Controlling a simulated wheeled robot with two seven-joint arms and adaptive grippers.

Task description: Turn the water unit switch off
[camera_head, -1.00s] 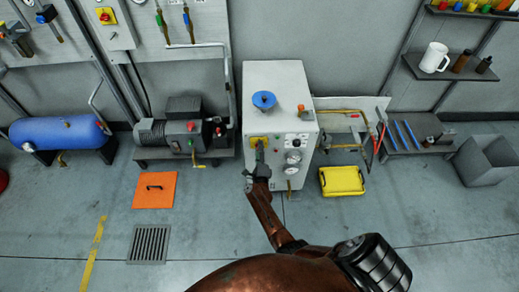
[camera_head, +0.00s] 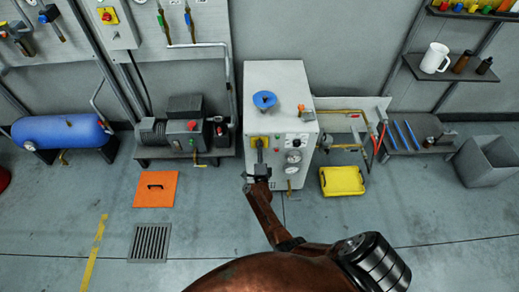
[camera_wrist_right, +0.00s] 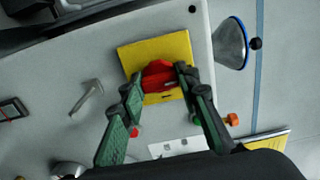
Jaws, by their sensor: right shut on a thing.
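The water unit (camera_head: 274,82) is a light grey cabinet in the middle of the head view, with a blue funnel on its top. Its switch is a red knob (camera_wrist_right: 158,75) on a yellow plate (camera_wrist_right: 180,48), seen in the right wrist view. The yellow plate also shows in the head view (camera_head: 254,141). My right gripper (camera_head: 260,147) reaches the cabinet front at the switch. In the right wrist view its green-padded fingers (camera_wrist_right: 158,84) are on both sides of the red knob and shut on it. My left gripper is not in view.
Gauges and small controls (camera_head: 294,157) sit right of the switch. A pump (camera_head: 182,132) stands to the left. A yellow case (camera_head: 342,181) and an orange plate (camera_head: 156,189) lie on the floor. The floor between them and the drain grate (camera_head: 149,243) is mostly clear.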

